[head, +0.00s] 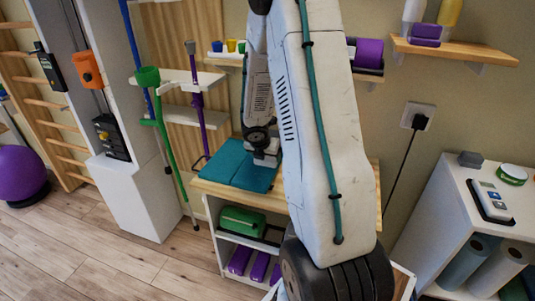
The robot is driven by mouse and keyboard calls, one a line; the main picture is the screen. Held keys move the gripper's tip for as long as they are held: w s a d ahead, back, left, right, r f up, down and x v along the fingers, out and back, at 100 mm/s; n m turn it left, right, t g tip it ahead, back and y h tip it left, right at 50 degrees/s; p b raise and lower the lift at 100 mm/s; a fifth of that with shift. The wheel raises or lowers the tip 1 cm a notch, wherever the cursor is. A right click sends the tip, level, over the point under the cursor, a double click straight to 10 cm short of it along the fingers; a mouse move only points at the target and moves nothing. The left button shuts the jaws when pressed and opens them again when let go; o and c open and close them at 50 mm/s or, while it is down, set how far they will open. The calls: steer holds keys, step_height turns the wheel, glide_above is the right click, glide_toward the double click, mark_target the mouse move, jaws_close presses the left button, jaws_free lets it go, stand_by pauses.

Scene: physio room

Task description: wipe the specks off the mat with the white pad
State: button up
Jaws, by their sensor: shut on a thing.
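The teal mat (225,166) lies on a wooden-topped bench against the wall. My gripper (266,152) is low over the right part of the mat, partly hidden by my own arm. It is shut on the white pad (266,161), of which only a small pale piece shows under the jaws. The pad is at or very near the mat's surface; I cannot tell whether it touches. No specks can be made out at this size, and my arm hides the mat's right end.
The bench (215,187) has shelves below with a green case (243,221) and purple rolls (240,261). Crutches (196,105) stand left of it. A white shelf unit (440,210) stands at the right. A wall shelf (455,50) is above.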

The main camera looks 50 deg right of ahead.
steer(key=shift+s+a+f, duration=0.1)
steer(key=shift+s+a, duration=0.55)
steer(key=shift+a, duration=0.9)
steer(key=shift+s+a+r, duration=0.1)
steer(key=shift+s+a, duration=0.55)
steer(key=shift+a, duration=0.9)
steer(key=shift+s+a+f, duration=0.1)
steer(key=shift+s+a, duration=0.55)
steer(key=shift+a, duration=0.9)
steer(key=shift+d, duration=0.1)
steer(key=shift+w+d, duration=0.4)
steer(key=shift+d, duration=0.45)
steer(key=shift+w+d, duration=0.35)
steer(key=shift+d, duration=0.5)
steer(key=shift+w+d, duration=0.7)
steer(key=shift+d, duration=0.95)
steer(key=shift+w+d, duration=0.65)
steer(key=shift+d, duration=1)
steer(key=shift+w+d, duration=0.7)
steer(key=shift+d, duration=0.95)
steer(key=shift+r, duration=2.95)
steer(key=shift+r, duration=1.5)
